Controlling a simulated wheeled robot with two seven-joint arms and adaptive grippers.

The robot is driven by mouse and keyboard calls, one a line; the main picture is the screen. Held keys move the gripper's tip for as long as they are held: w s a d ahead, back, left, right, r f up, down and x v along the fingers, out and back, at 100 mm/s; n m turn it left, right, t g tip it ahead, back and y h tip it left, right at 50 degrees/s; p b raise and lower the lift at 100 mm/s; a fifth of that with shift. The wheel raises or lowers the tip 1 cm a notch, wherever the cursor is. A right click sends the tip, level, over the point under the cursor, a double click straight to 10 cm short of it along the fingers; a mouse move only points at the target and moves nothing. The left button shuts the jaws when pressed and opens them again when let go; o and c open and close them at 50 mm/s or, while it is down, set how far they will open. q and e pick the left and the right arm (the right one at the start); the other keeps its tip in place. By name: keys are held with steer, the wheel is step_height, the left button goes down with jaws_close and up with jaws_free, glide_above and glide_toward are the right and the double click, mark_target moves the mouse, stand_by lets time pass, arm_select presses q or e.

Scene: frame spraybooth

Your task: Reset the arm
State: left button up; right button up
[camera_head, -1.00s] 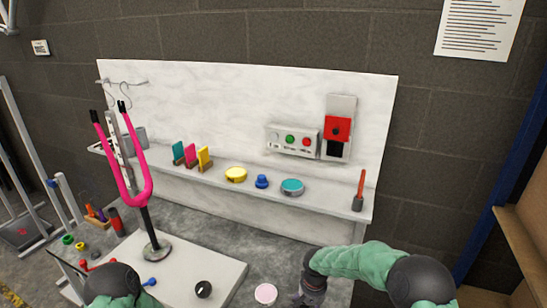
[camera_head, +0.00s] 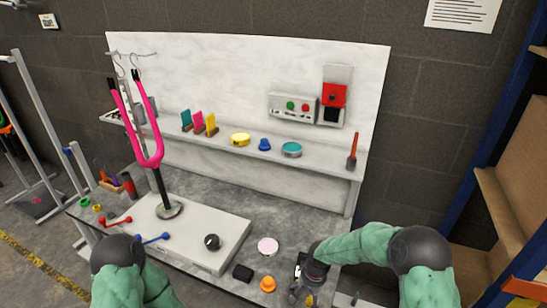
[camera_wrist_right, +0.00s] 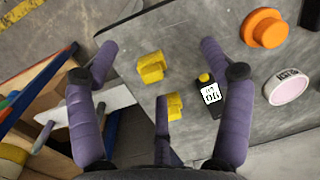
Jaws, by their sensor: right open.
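My right arm (camera_head: 365,245) reaches in from the lower right in the head view. Its gripper (camera_head: 304,284) is over the front right part of the grey bench (camera_head: 310,215). In the right wrist view my right gripper (camera_wrist_right: 157,52) has its purple fingers spread wide with nothing held. Yellow blocks (camera_wrist_right: 151,67) and a dark item with a "90" label (camera_wrist_right: 210,97) lie below, in the gap between the fingers. My left arm (camera_head: 125,262) shows at the lower left in the head view, but its gripper does not show.
A pink fork (camera_head: 155,160) stands upright on a white plate (camera_head: 200,255). An orange knob (camera_head: 267,284), a black block (camera_head: 242,272) and a pale pink disc (camera_head: 268,246) lie close left of the right gripper. A shelf (camera_head: 320,165) with several small items is behind; wooden shelving (camera_head: 500,215) is right.

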steer(key=s+f+y+p, duration=0.1)
steer(key=s+f+p, duration=0.1)
steer(key=s, duration=0.9)
steer(key=s+f+y+p, duration=0.1)
steer(key=s+f, duration=0.4)
steer(key=s, duration=0.6)
steer(key=shift+a+t+y+p, duration=0.3)
steer(key=shift+a+p, duration=0.1)
steer(key=shift+a, duration=0.05)
